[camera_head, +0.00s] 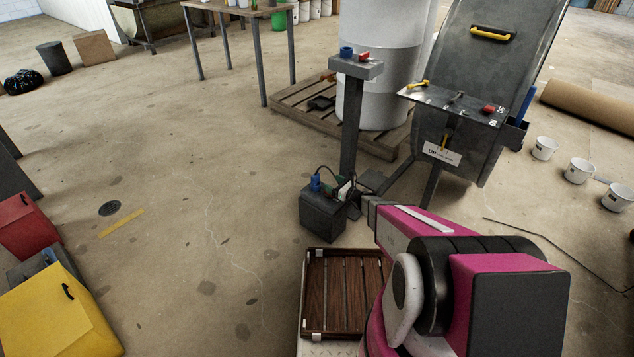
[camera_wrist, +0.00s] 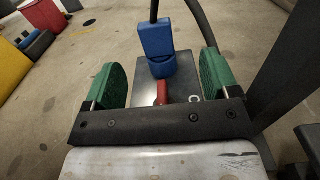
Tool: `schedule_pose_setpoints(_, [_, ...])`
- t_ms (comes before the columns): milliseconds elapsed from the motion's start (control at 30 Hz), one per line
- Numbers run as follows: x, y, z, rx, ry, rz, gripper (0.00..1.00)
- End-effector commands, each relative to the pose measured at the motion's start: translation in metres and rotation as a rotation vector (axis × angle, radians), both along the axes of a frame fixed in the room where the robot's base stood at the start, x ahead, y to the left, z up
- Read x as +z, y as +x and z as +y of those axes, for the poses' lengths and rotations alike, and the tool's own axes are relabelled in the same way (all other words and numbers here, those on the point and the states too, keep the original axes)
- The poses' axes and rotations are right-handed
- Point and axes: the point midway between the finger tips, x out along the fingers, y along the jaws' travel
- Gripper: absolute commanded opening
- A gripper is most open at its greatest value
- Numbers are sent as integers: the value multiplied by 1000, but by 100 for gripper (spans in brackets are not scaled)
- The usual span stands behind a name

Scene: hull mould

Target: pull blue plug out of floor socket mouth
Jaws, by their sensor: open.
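The blue plug (camera_head: 316,183) stands upright in the top of a dark floor box (camera_head: 322,215). In the wrist view the blue plug (camera_wrist: 155,38) has a black cable at its upper end, and its lower end sits in a round blue socket mouth (camera_wrist: 162,66). My gripper (camera_wrist: 161,78) is open, with one green finger pad left and one right of the plug's line. Neither pad appears to touch the plug. How deep the plug sits between the pads I cannot tell. In the head view my gripper (camera_head: 338,186) is just right of the plug, partly hidden by my arm.
A red part (camera_wrist: 162,92) stands on the box top between the pads. A grey post with a small shelf (camera_head: 356,67) rises behind the box. A slatted wooden tray (camera_head: 307,290) lies in front. The grey mould (camera_head: 490,75) stands behind right.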

Motion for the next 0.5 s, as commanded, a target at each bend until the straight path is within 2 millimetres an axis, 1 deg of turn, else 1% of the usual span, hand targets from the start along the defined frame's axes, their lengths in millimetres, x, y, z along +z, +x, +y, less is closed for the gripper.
schedule_pose_setpoints(33, [-1, 7, 7, 2, -1, -1, 81])
schedule_pose_setpoints(100, [-1, 13, 16, 2, 0, -2, 81])
schedule_pose_setpoints(200, [0, 20, 25, 1, 0, -2, 81])
schedule_pose_setpoints(367, [1, 24, 32, 1, -1, -2, 81])
schedule_pose_setpoints(500, [1, 30, 46, 3, -2, -2, 81])
